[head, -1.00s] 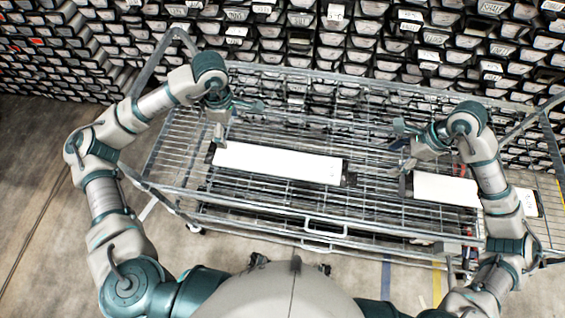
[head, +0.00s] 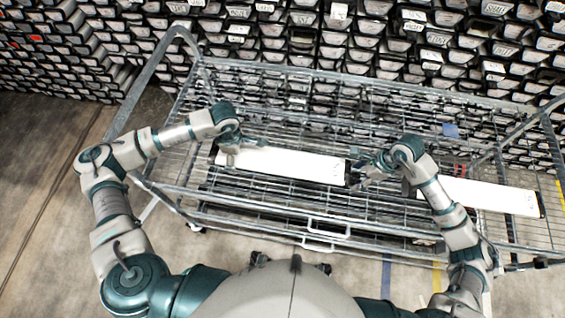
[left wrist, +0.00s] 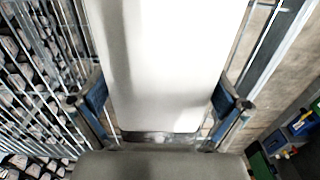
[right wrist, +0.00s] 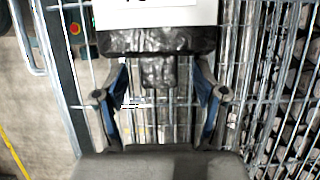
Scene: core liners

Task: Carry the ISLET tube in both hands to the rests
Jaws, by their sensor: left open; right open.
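A long white tube with black ends (head: 295,165) lies on the wire cart, both grippers at it; its small lettering is too small to read. My left gripper (head: 242,147) is open at its left end. In the left wrist view the white tube (left wrist: 160,65) lies between the open fingers, its dark end (left wrist: 160,138) near the palm. My right gripper (head: 366,170) is open by the right end. In the right wrist view the black end cap (right wrist: 158,40) and its dark tab lie ahead of and partly between the open fingers (right wrist: 160,88). I cannot make out the word ISLET or the rests.
A second white tube (head: 500,197) lies on the cart at the right, partly behind my right arm. The wire cart (head: 325,228) has raised end frames and a front handle. Stacked dark trays with white labels (head: 330,40) stand close behind it. Bare floor (head: 40,190) shows at left.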

